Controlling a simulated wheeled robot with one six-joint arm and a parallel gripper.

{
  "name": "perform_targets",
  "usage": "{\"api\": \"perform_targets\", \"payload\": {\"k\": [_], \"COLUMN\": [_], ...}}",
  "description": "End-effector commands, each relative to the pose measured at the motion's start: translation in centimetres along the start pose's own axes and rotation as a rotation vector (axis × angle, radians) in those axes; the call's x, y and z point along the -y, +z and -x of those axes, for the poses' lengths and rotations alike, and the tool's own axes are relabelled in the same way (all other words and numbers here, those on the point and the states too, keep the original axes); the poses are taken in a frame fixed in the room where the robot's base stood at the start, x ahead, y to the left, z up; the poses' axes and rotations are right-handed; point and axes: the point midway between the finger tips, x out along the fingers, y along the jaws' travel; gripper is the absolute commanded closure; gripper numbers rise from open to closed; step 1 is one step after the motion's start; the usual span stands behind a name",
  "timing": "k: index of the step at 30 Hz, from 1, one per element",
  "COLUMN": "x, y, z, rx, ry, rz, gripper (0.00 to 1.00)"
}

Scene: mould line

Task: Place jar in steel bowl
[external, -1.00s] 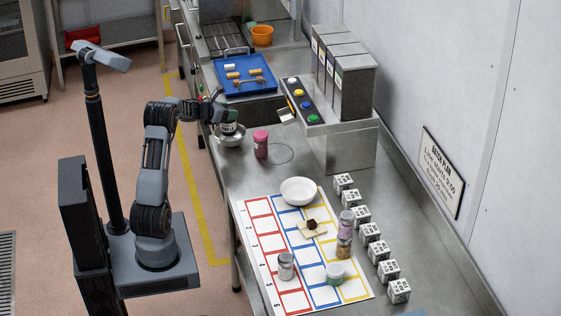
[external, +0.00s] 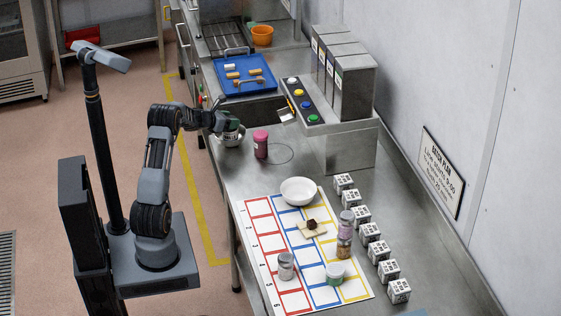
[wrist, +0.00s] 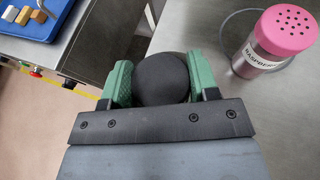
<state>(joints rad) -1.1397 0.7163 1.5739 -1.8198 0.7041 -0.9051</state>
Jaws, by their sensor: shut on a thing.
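The jar (external: 233,131) has a black lid, which shows in the wrist view (wrist: 162,79) between my two green fingers. My gripper (external: 229,125) is shut on the jar's upper part. The small steel bowl (external: 228,142) is at the left edge of the steel bench in the external view. The jar is over the bowl, and its lower part seems to be inside the rim. I cannot tell whether it touches the bowl's bottom. In the wrist view the jar and my gripper hide most of the bowl.
A pink-lidded raspberry jar (external: 260,143) stands close to the right of the bowl. A blue tray (external: 262,92) with several small items lies behind. A white bowl (external: 299,192) and several jars are on the coloured grid sheet (external: 250,222) in front.

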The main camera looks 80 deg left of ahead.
Motion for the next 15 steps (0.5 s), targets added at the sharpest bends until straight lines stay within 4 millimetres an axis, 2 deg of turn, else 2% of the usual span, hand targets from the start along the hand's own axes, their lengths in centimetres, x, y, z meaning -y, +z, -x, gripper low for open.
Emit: {"api": "perform_targets", "payload": {"k": [1,8,15], "x": [0.00,0.01,0.00], "y": [-0.06,-0.03,0.05], "z": [-0.02,-0.01,0.03], "rx": [0.000,0.000,0.000], "ry": [0.000,0.000,0.000], "rz": [0.000,0.000,0.000], "gripper": [0.42,0.20,0.20]}}
